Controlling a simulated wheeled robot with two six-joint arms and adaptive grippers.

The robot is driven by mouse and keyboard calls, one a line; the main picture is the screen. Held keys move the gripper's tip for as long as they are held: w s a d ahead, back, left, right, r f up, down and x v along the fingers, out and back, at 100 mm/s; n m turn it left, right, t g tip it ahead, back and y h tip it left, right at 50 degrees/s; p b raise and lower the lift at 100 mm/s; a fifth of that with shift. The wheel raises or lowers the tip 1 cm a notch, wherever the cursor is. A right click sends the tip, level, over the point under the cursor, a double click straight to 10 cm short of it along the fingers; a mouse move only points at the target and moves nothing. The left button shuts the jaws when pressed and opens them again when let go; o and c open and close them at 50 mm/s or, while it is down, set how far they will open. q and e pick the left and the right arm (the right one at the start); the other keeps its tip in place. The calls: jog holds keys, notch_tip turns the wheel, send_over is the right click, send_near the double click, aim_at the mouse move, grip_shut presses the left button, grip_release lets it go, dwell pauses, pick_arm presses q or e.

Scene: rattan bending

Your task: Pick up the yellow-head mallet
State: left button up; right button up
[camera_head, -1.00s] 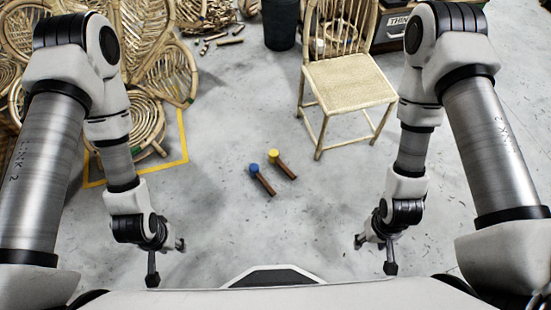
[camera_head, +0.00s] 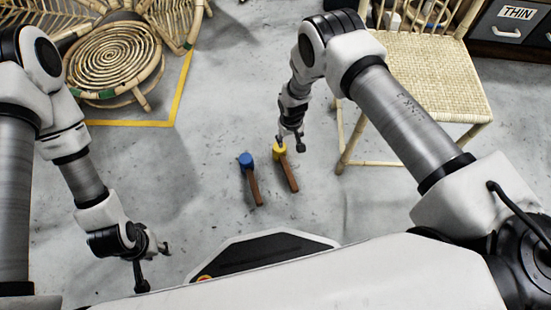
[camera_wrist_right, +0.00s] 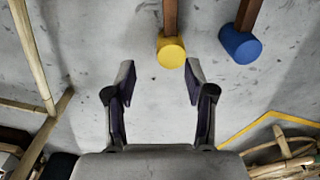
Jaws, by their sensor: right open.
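The yellow-head mallet (camera_head: 289,173) lies on the concrete floor with its brown handle pointing toward me. In the right wrist view its yellow head (camera_wrist_right: 171,52) sits just beyond the fingertips, roughly between them. The blue-head mallet (camera_head: 251,180) lies beside it on the left, and its blue head shows at the upper right of the right wrist view (camera_wrist_right: 240,44). My right gripper (camera_head: 290,146) is open and empty, close to the yellow head; its two fingers stand apart in the right wrist view (camera_wrist_right: 158,78). My left gripper (camera_head: 151,266) hangs over the floor at lower left; its jaws are unclear.
A rattan chair (camera_head: 415,70) stands right of my right forearm, its legs near the mallets. A round rattan piece (camera_head: 113,60) lies at upper left inside a yellow floor line (camera_head: 180,90). A drawer cabinet (camera_head: 510,30) is at upper right. Floor around the mallets is clear.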

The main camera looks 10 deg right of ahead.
jog(key=b, duration=0.4)
send_over(285, 163)
jog(key=f, duration=0.8)
jog(key=shift+w+d+f, duration=0.1)
jog(key=shift+d, duration=0.2)
jog(key=f+b, duration=0.1)
jog(key=f, duration=0.1)
jog(key=f+b, duration=0.2)
jog(key=f, duration=0.1)
jog(key=f+b, duration=0.1)
jog(key=f, duration=0.1)
jog(key=shift+a+f, duration=0.2)
jog(key=shift+a, duration=0.1)
jog(key=shift+r, duration=0.2)
jog(key=shift+c, duration=0.3)
pick_arm(q)
notch_tip(285, 163, down, 11)
jog(key=shift+f, duration=0.15)
pick_arm(e)
grip_shut()
